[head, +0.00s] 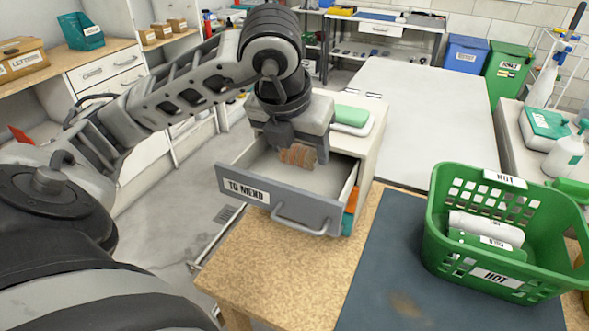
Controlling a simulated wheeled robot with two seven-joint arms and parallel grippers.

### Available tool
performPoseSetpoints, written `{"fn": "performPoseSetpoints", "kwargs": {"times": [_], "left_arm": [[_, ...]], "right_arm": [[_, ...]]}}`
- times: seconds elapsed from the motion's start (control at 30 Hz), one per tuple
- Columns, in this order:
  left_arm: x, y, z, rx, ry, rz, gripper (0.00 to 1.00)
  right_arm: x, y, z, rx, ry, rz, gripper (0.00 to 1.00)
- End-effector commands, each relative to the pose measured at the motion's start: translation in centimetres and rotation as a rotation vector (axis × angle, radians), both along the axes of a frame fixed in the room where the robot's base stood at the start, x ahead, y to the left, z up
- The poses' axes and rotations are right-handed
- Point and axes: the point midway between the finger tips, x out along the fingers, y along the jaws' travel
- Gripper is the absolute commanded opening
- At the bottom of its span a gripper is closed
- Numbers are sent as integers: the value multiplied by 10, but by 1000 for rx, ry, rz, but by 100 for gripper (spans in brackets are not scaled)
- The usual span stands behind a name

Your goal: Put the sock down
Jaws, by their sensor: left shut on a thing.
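The sock (297,155) is orange-brown and ribbed. It shows between the fingers of my left gripper (298,152), which is shut on it. The gripper points down over the open drawer (243,197) labelled "TO MEND". The sock hangs in or just above the drawer's rear part; I cannot tell whether it touches the drawer floor. The visible drawer floor in front of it is bare. My right gripper is not in view.
A green basket (455,258) labelled "HOT" holds rolled items on a dark mat (385,270) at the right. The wooden table (270,275) is clear in front of the drawer. A green-topped item (351,116) lies on the drawer cabinet, behind the gripper.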

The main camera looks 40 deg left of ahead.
Motion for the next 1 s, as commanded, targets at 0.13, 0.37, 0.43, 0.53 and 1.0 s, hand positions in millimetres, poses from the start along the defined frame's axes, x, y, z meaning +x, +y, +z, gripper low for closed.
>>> {"fn": "performPoseSetpoints", "kwargs": {"times": [0.13,0.37,0.43,0.53,1.0], "left_arm": [[8,15,-20,1,4,1,41],[15,26,-37,0,3,-1,41],[14,24,-49,0,4,-2,41],[15,24,-60,0,1,-2,41],[15,24,-66,-1,-1,-2,74]], "right_arm": [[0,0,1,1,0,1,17],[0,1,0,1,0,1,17],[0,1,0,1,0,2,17],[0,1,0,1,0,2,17],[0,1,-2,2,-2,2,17]]}}
